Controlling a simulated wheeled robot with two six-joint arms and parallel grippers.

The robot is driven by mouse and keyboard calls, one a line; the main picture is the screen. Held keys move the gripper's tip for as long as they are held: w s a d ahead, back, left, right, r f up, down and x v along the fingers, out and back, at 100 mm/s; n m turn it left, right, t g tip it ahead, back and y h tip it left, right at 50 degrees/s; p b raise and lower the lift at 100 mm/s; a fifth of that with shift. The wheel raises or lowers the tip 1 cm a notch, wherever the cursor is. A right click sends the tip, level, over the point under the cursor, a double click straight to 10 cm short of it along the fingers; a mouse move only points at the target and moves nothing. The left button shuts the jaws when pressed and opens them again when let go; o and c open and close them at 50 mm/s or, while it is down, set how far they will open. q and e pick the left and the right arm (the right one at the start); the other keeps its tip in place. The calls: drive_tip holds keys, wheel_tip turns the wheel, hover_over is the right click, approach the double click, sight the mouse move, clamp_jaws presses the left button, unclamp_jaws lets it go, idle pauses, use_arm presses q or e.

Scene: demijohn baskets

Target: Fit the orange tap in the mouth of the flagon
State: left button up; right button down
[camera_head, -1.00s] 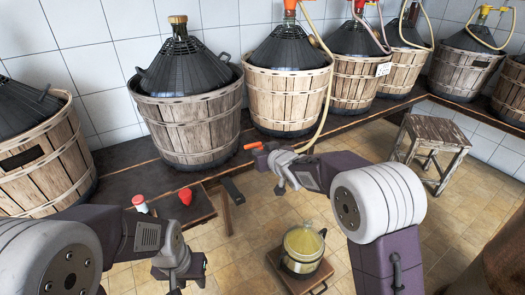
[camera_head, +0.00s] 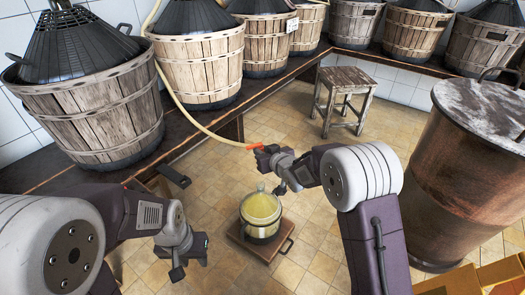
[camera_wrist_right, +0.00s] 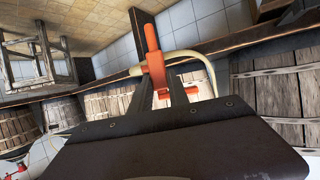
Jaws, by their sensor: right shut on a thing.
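The orange tap (camera_head: 254,146) is in my right gripper (camera_head: 264,152), with a pale yellow hose (camera_head: 200,126) joined to it. In the right wrist view the tap (camera_wrist_right: 153,62) sits between the dark fingers (camera_wrist_right: 158,95), its long orange part reaching past them. The flagon (camera_head: 261,212), a glass vessel with yellow contents, stands upright low down near the middle. The tap appears above its mouth in the picture, apart from it. My left gripper (camera_head: 186,262) hangs low at the left, away from both; its jaw gap is unclear.
Several basketed demijohns line the bench (camera_head: 185,140). A stool (camera_head: 343,98) stands behind. A big brown barrel (camera_head: 470,170) stands at the right. Floor around the board is clear.

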wheel_tip(320, 180, down, 7)
drive_tip(key=b, duration=0.5)
drive_tip(key=shift+r+p, duration=0.15)
drive_tip(key=shift+p, duration=0.2)
idle(1.2)
wheel_tip(320, 180, down, 7)
drive_tip(key=b, duration=0.5)
idle(2.8)
drive_tip(key=shift+r, duration=0.2)
drive_tip(key=shift+r+p, duration=0.2)
drive_tip(key=shift+p, duration=0.1)
idle(1.5)
